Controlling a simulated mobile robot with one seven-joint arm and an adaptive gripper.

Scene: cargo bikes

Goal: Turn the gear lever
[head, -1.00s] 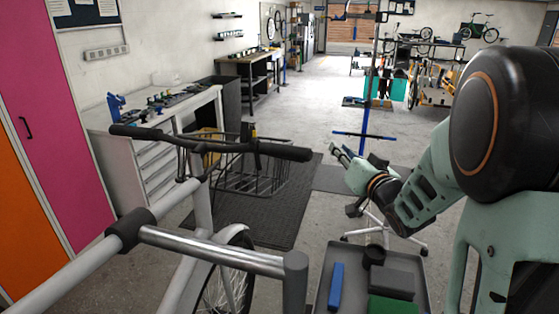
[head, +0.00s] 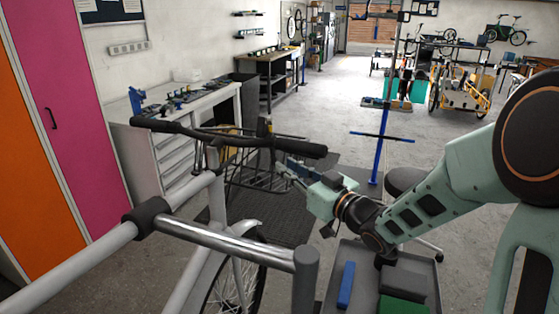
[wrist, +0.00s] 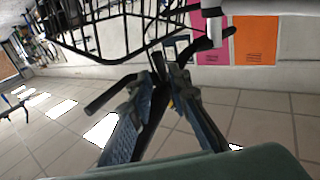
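The bike's dark handlebar (head: 215,136) crosses the head view, with a black grip (head: 302,149) at its right end. A small dark fitting with a yellow spot (head: 266,129) sits on the bar just left of that grip; I cannot tell for sure whether it is the gear lever. My gripper (head: 284,167) is just below the right grip, pointing left. In the wrist view my gripper (wrist: 162,78) has its two fingers apart. Black handlebar parts show between and beyond them, and I cannot tell whether they touch.
A wire basket (head: 255,172) is at the bike's front, behind the bar. A grey tray (head: 345,265) with a blue block (head: 346,285) stands below my arm. A white workbench (head: 180,125) is at the left. Open floor lies farther back.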

